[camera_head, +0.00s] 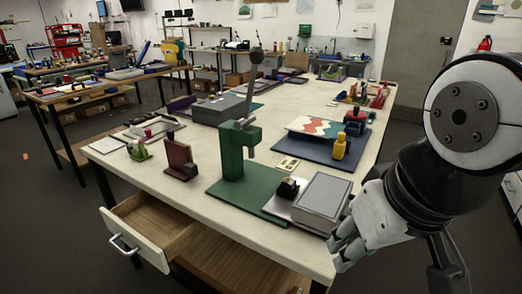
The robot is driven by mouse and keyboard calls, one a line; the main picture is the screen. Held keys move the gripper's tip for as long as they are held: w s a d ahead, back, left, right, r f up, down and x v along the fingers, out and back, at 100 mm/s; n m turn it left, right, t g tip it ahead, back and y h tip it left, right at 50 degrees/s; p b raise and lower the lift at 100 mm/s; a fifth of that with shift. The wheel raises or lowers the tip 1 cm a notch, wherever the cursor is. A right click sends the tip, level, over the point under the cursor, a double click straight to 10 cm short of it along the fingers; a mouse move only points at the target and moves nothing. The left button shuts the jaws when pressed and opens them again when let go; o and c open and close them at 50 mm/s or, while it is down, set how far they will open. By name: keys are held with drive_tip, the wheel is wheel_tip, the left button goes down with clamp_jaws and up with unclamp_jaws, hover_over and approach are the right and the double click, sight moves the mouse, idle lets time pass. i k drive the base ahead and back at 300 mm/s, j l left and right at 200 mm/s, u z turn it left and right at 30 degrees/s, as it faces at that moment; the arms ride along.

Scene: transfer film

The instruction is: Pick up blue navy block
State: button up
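My gripper (340,252) hangs at the right, in front of the bench's near right edge. Its pale fingers look apart, with nothing seen between them. A dark navy blocky piece (355,124) with a red part by it stands at the back of a flat navy board (320,151), beyond a yellow bottle-like object (340,146). I cannot tell for sure whether this piece is the blue navy block. A small black block-like item (288,188) sits on a grey plate, to the left of the gripper. The gripper touches neither piece.
The long pale workbench (205,203) carries a green press (236,150), a grey box (323,199) near my gripper, a maroon stand (180,160) and a patterned panel (315,127). An open drawer (150,222) juts out at front left.

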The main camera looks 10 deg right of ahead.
sight(288, 184)
drive_tip(key=i+j+z, duration=0.2)
drive_tip(key=j, duration=0.15)
drive_tip(key=i+j+z, duration=0.45)
drive_tip(key=j, duration=0.25)
drive_tip(key=j+z, duration=0.2)
drive_tip(key=j, duration=0.2)
